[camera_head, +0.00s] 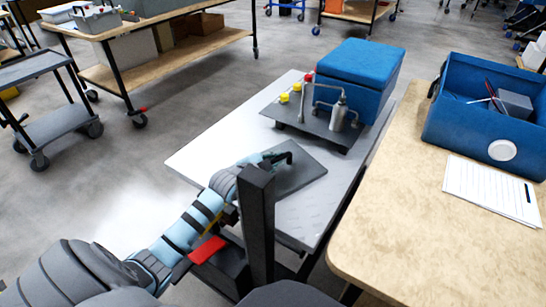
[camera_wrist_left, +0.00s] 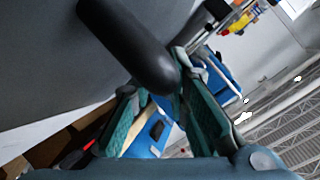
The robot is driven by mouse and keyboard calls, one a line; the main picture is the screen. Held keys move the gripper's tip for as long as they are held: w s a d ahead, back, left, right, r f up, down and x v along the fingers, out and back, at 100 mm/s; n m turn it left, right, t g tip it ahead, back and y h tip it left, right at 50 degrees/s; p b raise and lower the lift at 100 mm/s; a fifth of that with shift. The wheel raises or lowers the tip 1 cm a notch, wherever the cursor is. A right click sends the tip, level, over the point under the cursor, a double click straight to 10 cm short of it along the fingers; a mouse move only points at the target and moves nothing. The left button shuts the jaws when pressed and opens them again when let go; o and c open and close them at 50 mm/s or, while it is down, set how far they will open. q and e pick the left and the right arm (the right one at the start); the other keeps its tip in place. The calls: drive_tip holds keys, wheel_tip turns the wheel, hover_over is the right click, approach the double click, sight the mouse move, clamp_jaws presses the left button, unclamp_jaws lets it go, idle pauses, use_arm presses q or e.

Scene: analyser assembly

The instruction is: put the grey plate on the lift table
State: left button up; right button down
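The grey plate (camera_head: 303,178) is a flat dark grey square with a black handle. In the head view it appears flat over the pale lift table (camera_head: 215,150), near its front; I cannot tell whether it touches the top. My left gripper (camera_head: 272,158) is at the handle. In the left wrist view the black handle (camera_wrist_left: 130,45) lies between the fingertips (camera_wrist_left: 158,76), which appear to press on it from both sides. The plate (camera_wrist_left: 45,60) fills the upper left there. My right gripper is not in view.
A dark base with a bottle and yellow and red caps (camera_head: 315,125) stands behind the plate. A blue box (camera_head: 355,75) is at the back. A wooden table (camera_head: 420,215) with a blue bin (camera_head: 465,125) and paper (camera_head: 490,188) is close on the right.

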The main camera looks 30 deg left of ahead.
use_arm(q)
drive_tip(key=o, duration=0.3)
drive_tip(key=shift+r, duration=0.1)
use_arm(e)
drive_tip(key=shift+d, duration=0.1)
use_arm(q)
drive_tip(key=shift+s, duration=0.1)
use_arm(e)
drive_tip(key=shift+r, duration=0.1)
